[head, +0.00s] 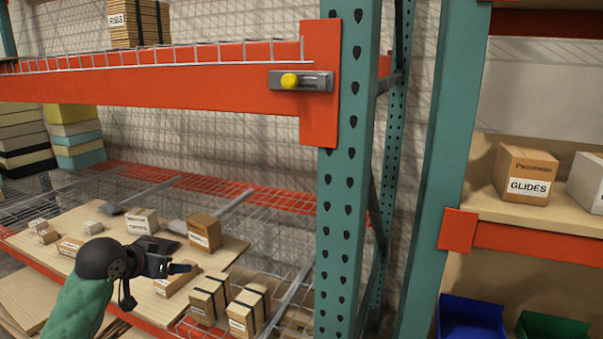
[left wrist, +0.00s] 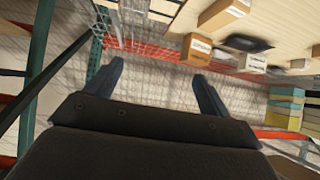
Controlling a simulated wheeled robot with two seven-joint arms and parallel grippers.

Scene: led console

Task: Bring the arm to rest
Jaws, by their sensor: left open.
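My left arm, in a green sleeve, comes in from the lower left of the head view. Its black gripper (head: 180,268) points right, in front of the lower shelf with its boxes. In the left wrist view the two dark fingers of the gripper (left wrist: 160,80) are spread apart with nothing between them. A small grey console (head: 314,82) with a yellow button or light (head: 289,81) is fixed on the orange beam beside the teal post. The gripper is well below and left of it, apart from it. My right gripper is not in view.
A teal rack post (head: 343,200) stands right of the gripper. An orange beam (head: 160,88) runs above it. Several cartons, one a brown box (head: 203,232), sit on the lower shelf board. Blue (head: 470,318) and green (head: 553,328) bins are at lower right.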

